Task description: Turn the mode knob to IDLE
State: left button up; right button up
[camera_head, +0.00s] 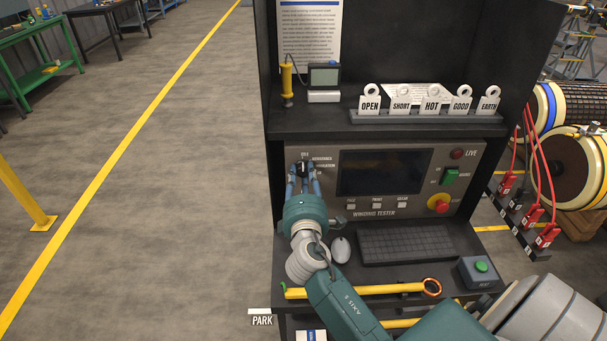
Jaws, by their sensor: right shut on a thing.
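The mode knob (302,168) is a dark knob at the left of the winding tester's grey panel (425,209). Small labels stand around it, with IDLE at the top. My right gripper (303,174) is at the panel, its blue fingers shut on the knob. The fingers cover much of the knob, so I cannot tell clearly where its pointer stands. My left gripper is not in view.
Below lie a keyboard (407,244), a mouse (341,249) and a yellow rod tool (385,289). A tag rack (425,118) stands above. Open floor lies left.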

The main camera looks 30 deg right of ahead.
jog(key=shift+w+r, duration=0.1)
jog(key=shift+r, duration=0.3)
jog(key=o, duration=1)
jog(key=shift+o, duration=0.7)
jog(key=shift+w+f, duration=0.2)
jog(key=shift+f, duration=0.1)
jog(key=shift+s+a, duration=0.2)
jog(key=shift+s, duration=0.15)
jog(key=v, duration=1.1)
jog(key=shift+s, duration=0.15)
